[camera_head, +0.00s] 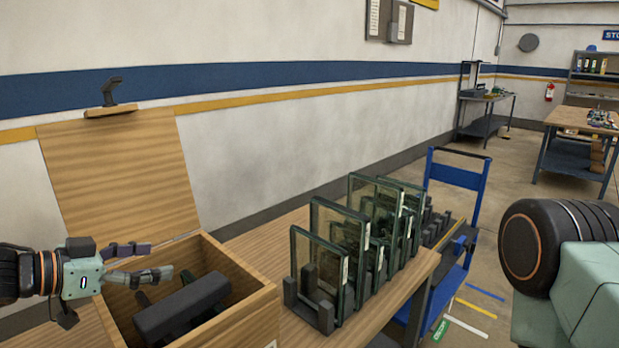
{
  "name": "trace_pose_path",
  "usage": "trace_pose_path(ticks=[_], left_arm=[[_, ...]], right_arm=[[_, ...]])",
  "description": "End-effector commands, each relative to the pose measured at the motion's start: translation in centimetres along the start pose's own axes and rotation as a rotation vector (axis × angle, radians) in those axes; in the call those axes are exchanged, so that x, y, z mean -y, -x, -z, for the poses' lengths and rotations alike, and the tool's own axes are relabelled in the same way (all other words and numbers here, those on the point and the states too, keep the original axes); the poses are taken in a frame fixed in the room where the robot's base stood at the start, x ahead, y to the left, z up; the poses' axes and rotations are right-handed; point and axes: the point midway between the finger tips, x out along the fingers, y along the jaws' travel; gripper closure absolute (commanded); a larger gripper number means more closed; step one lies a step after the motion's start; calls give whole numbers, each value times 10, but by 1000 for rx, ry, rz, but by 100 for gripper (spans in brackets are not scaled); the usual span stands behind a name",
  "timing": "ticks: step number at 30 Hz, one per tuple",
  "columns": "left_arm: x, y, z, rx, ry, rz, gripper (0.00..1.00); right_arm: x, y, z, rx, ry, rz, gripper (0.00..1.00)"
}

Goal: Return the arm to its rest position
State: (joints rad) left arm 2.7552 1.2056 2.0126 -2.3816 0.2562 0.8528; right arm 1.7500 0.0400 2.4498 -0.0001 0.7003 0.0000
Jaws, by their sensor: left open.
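My left gripper (150,262) comes in from the left and is open and empty. Its fingers point right, over the left part of an open wooden box (262,306). The box's lid (118,175) stands up against the wall side, with a dark handle (111,90) at its top. A dark block-like object (182,308) lies inside the box, below and right of the fingers, apart from them as far as I can tell. My right arm shows at the right edge as a dark joint and a pale green link; its gripper is out of view.
Several framed glass panes (318,260) stand upright in dark holders on the wooden table (418,268), right of the box. A blue cart (455,176) stands beyond. Workbenches (578,118) and a shelf are at the back right. Open floor lies between.

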Motion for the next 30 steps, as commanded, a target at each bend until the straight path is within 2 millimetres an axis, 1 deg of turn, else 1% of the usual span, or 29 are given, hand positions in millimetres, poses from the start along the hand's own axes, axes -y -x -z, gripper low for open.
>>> trace_pose_path(ticks=[12, 24, 30], left_arm=[[-1, -9, -26, 13, 4, -4, 23], [-2, -24, -67, 31, 10, -9, 23], [-2, -29, -81, 35, 11, -10, 23]], right_arm=[[0, 0, 0, 1, 0, 0, 55], [0, 0, 0, 0, 0, 0, 55], [0, 0, 0, 1, 0, 0, 55]])
